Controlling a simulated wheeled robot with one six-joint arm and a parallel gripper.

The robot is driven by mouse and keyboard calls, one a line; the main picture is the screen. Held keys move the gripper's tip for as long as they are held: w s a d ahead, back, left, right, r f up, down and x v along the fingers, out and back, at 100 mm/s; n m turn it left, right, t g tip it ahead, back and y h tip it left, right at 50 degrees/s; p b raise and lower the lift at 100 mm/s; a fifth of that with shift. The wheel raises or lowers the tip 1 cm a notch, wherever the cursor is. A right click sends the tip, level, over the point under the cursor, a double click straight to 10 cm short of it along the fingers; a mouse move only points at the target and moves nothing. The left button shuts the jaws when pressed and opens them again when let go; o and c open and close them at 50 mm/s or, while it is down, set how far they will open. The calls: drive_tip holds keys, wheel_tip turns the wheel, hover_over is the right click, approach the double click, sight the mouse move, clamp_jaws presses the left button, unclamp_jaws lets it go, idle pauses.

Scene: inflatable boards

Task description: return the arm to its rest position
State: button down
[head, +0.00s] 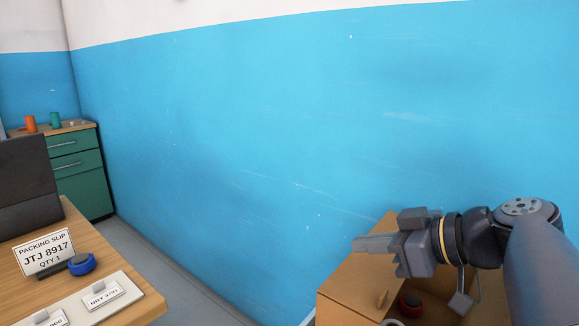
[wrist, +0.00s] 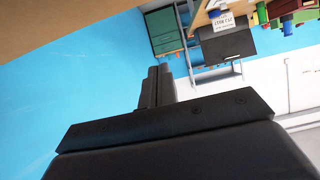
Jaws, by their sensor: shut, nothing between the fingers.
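My arm reaches in from the right edge of the head view, with my gripper (head: 360,244) pointing left. My gripper's fingers are shut together and nothing is between them. In the wrist view the closed fingers (wrist: 157,88) point up into the picture, with blue wall and furniture beyond. In the head view the gripper is in front of the blue wall, above a wooden cabinet top, and appears apart from it.
A wooden cabinet (head: 350,290) stands below my arm, with a red round item (head: 410,304) near it. At left, a wooden table (head: 118,262) holds a packing slip (head: 44,254), a blue item (head: 82,264) and label plates. A green drawer cabinet (head: 80,170) stands in the far corner.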

drive_tip(key=w+a+r+g+h+p, duration=0.1)
drive_tip(key=w+a+g+h+p, duration=0.5)
drive_tip(key=p, duration=1.6)
drive_tip(key=shift+w+a+r+h+p, duration=0.2)
drive_tip(key=shift+w+a+h+p, duration=0.2)
drive_tip(key=shift+a+h, duration=0.7)
drive_tip(key=shift+a+y, duration=0.2)
drive_tip(key=shift+y, duration=0.1)
